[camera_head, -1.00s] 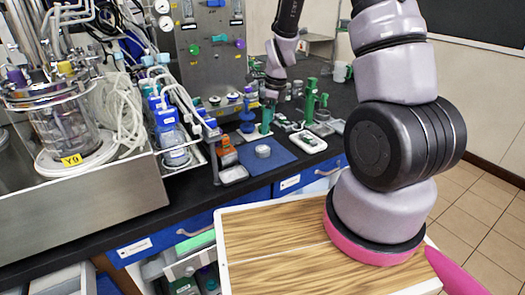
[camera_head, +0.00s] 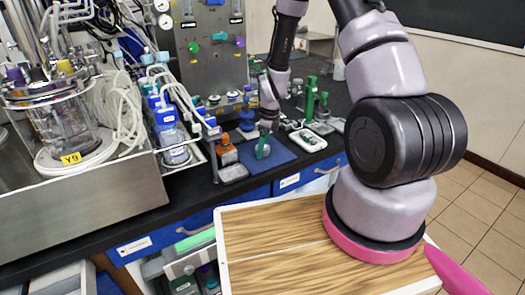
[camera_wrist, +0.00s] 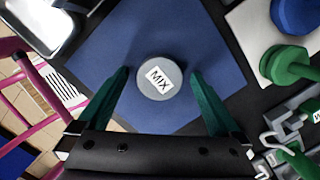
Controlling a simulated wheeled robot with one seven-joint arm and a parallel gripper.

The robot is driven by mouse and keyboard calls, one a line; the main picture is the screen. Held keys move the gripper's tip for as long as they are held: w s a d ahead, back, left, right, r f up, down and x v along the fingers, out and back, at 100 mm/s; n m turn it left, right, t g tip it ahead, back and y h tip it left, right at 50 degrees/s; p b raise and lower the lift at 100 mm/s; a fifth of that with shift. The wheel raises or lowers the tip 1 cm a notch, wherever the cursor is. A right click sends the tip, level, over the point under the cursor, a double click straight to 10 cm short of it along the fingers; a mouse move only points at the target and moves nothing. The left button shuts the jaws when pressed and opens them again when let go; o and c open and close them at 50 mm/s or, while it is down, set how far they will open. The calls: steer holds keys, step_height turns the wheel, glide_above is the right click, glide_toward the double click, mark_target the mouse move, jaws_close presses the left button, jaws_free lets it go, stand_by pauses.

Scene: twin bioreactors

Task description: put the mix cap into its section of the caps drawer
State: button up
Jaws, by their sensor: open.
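The mix cap (camera_wrist: 160,78) is a grey disc with a white "MIX" label. It lies flat on a blue mat (camera_wrist: 100,50). In the head view my gripper (camera_head: 263,146) is down at the mat (camera_head: 284,153) and mostly hides the cap. In the wrist view the green fingers of my gripper (camera_wrist: 160,84) are open, one on each side of the cap, with a gap on both sides. Below the bench, a partly open drawer (camera_head: 190,259) holds several items. Its sections are not readable, and I cannot tell if it is the caps drawer.
An orange-capped bottle (camera_head: 227,153) and a small tray (camera_head: 233,174) stand left of the mat. A white tray (camera_head: 308,140) with green parts is at its right. Closed blue drawers (camera_head: 287,183) are below the bench. A glass reactor vessel (camera_head: 70,132) stands at left.

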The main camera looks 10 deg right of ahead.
steer(key=c, duration=1.6)
